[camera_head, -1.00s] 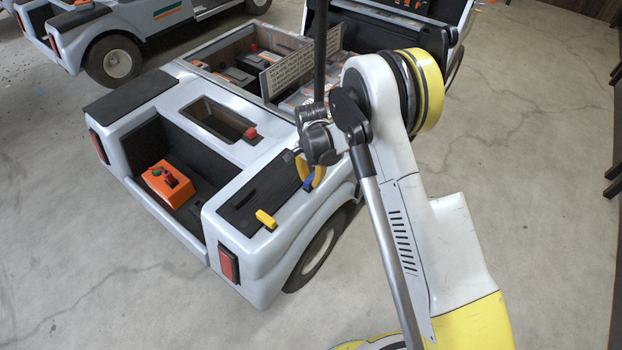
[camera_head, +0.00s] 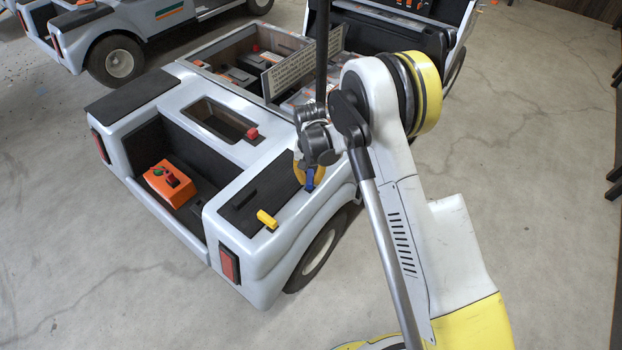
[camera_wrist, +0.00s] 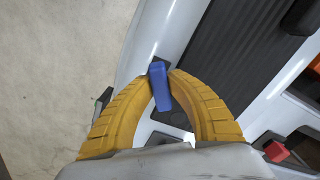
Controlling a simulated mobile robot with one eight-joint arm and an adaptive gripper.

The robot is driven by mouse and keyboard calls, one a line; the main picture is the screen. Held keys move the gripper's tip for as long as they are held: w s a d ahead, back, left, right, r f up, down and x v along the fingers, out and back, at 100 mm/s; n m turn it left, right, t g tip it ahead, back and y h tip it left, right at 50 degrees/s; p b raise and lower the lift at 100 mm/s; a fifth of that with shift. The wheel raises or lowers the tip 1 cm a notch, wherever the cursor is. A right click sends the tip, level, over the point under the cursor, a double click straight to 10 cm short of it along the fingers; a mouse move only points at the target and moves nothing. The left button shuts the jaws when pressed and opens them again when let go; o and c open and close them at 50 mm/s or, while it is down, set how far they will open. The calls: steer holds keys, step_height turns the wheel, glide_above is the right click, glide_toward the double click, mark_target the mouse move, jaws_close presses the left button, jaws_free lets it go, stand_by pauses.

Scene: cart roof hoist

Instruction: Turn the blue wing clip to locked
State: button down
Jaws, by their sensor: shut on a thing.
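The blue wing clip (camera_wrist: 160,88) sits on a small dark plate at the side edge of the cart's light body. In the head view the clip (camera_head: 310,180) shows just below my gripper (camera_head: 309,174). In the wrist view the yellow fingers of my gripper (camera_wrist: 161,82) are closed on the clip from both sides, with the clip between their tips. My wrist and the fingers hide part of the clip in the head view. I cannot read a locked mark on it.
A yellow clip (camera_head: 266,219) sits nearer the cart's rear corner, on the same side. A red knob (camera_head: 251,134) is by the recess. An orange box with buttons (camera_head: 168,181) stands in the open bay. A dark upright post (camera_head: 321,50) stands close behind my wrist.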

steer(key=n, duration=0.5)
steer(key=shift+s+a+n, duration=0.1)
steer(key=shift+a+n, duration=0.2)
steer(key=n, duration=0.5)
steer(key=shift+s+a, duration=0.15)
steer(key=shift+a, duration=0.05)
steer(key=shift+n, duration=0.3)
steer(key=c, duration=1.3)
jaws_free()
step_height(320, 180, up, 12)
